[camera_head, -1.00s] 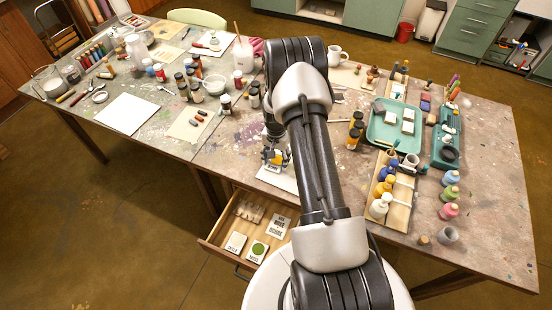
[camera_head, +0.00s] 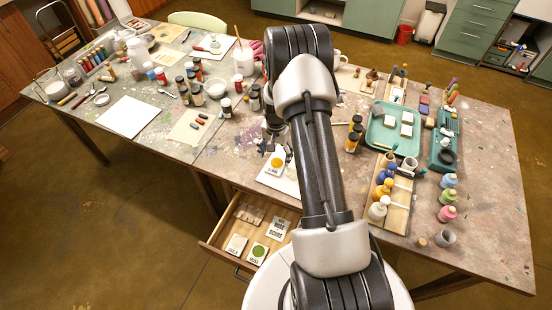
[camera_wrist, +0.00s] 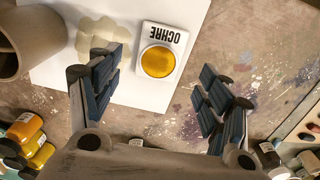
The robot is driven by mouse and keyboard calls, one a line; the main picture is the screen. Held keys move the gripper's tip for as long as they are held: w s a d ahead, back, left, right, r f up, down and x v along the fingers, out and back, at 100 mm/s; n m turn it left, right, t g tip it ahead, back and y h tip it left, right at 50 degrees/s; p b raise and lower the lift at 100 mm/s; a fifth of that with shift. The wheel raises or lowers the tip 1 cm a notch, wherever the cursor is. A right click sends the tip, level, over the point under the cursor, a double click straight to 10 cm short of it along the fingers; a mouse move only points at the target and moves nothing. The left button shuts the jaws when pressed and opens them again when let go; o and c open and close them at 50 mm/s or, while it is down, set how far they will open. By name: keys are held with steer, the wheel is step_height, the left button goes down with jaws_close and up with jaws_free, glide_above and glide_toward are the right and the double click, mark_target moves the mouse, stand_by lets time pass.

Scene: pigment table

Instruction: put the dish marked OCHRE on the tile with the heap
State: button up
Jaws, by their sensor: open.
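The small white dish marked OCHRE (camera_wrist: 157,60) holds a round yellow fill and lies on a white tile (camera_wrist: 55,85). A pale cream heap (camera_wrist: 98,35) is on the same tile, left of the dish in the wrist view. In the head view the dish (camera_head: 276,163) lies on the tile (camera_head: 285,184) near the table's front edge; my arm hides part of the tile, and I cannot make out the heap there. My gripper (camera_wrist: 162,68) is open, its fingers to either side of the dish and apart from it.
An open drawer (camera_head: 215,237) below holds several marked pieces, one with a green disc (camera_head: 258,250). A teal tray (camera_head: 373,134) stands to the right.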

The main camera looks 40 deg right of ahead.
step_height(320, 180, up, 7)
steer(key=p, duration=0.1)
step_height(320, 180, up, 12)
steer(key=n+t, duration=0.1)
steer(key=n, duration=0.1)
glide_above(276, 165)
steer(key=a, duration=0.5)
steer(key=s+a+r+n+t, duration=0.1)
steer(key=s+a+r+n, duration=0.15)
steer(key=r, duration=0.25)
steer(key=s+a+r+n, duration=0.1)
steer(key=s+a+r, duration=0.1)
steer(key=a+r, duration=0.3)
steer(key=s+a+r+n+t, duration=0.1)
steer(key=s+a+r+n, duration=0.2)
steer(key=s, duration=0.7)
steer(key=s+a+r+n+t, duration=0.1)
steer(key=s+a+r+n, duration=0.2)
steer(key=s+a+r, duration=0.3)
steer(key=s+a, duration=0.1)
steer(key=s, duration=0.3)
steer(key=shift+s+a+r+t, duration=0.2)
steer(key=shift+s+r+t, duration=0.1)
steer(key=shift+s+r, duration=0.1)
steer(key=shift+w+f+n, duration=0.1)
steer(key=shift+n, duration=0.15)
